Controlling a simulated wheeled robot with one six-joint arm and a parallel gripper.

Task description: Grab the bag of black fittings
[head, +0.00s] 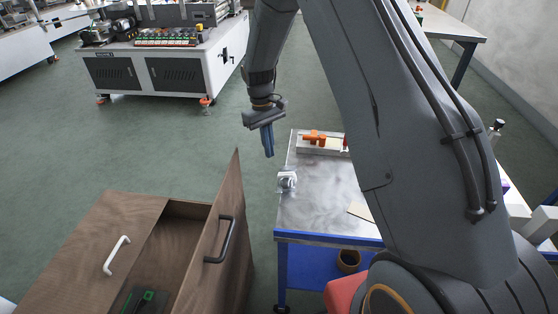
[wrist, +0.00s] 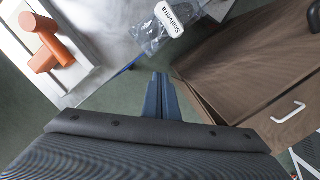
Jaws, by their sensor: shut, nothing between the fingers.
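A small clear plastic bag with a white label (head: 287,181) lies at the left edge of the metal-topped cart (head: 325,195). In the wrist view the bag (wrist: 150,42) shows at the top, with dark contents and printed lettering on its white label (wrist: 170,20). My gripper (head: 268,155) has blue fingers pointing down, above and a little left of the bag in the head view. In the wrist view the fingers (wrist: 162,78) are together and empty, apart from the bag. What exactly the bag holds is too small to tell.
An orange tool (head: 315,137) lies on a pale block at the cart's back. A brown wooden cabinet (head: 85,240) with an open door or drawer front (head: 235,225) stands left of the cart, with a narrow gap between.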

